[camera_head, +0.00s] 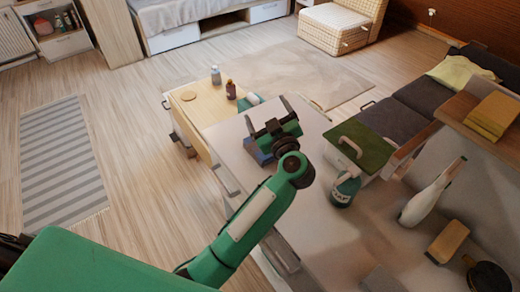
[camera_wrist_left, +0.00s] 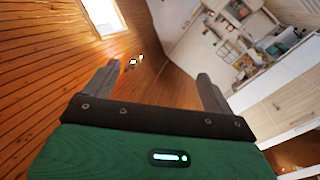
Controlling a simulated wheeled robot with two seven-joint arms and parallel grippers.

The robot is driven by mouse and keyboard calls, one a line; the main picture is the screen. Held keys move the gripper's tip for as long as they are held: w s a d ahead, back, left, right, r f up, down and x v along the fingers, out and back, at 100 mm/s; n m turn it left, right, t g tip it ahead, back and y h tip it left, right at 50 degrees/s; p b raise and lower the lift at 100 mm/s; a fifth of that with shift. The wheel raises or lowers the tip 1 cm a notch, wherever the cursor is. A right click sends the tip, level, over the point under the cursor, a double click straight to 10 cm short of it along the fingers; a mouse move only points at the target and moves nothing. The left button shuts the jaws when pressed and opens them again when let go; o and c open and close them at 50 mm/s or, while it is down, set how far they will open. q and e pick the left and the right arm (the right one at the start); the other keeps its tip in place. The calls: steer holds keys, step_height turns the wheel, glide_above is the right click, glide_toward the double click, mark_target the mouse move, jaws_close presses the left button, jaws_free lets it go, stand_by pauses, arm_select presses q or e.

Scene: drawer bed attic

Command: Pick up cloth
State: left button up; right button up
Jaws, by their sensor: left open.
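My left gripper (camera_head: 269,113) is over the grey-white table top (camera_head: 225,135), its two fingers apart. In the left wrist view my left gripper (camera_wrist_left: 157,80) is open with nothing between its fingers. A blue piece (camera_head: 258,154) lies partly hidden under the gripper; I cannot tell if it is a cloth. A folded yellow stack (camera_head: 492,116), perhaps cloths, lies on the wooden shelf at the right. A pale yellow-green cloth-like piece (camera_head: 462,73) is draped over the dark cushions behind, apart from the gripper. My right gripper is not in view.
A green-lidded box (camera_head: 360,148), a green-labelled bottle (camera_head: 345,188), a white spray bottle (camera_head: 432,192) and a wooden-backed brush (camera_head: 447,241) stand or lie to the right. Small bottles (camera_head: 231,89) stand on the wooden surface behind. Open floor lies left.

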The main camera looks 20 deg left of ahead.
arm_select(q)
steer(key=d+f+g, duration=0.1)
steer(key=f+g, duration=0.1)
steer(key=f, duration=0.2)
steer(key=d+f+m+g+h, duration=0.1)
steer(key=f+g, duration=0.2)
steer(key=f, duration=0.2)
steer(key=s+f+g+p, duration=0.1)
steer(key=f+g, duration=0.1)
steer(key=f, duration=0.3)
steer(key=shift+d+f+m+g, duration=0.15)
steer(key=shift+d+m+g, duration=0.15)
steer(key=shift+d, duration=0.1)
steer(key=p+x, duration=0.1)
steer(key=x, duration=0.5)
steer(key=shift+w+a+f, duration=0.3)
steer(key=shift+f, duration=0.1)
steer(key=c, duration=1.1)
steer(key=shift+o, duration=0.2)
steer(key=shift+r, duration=0.1)
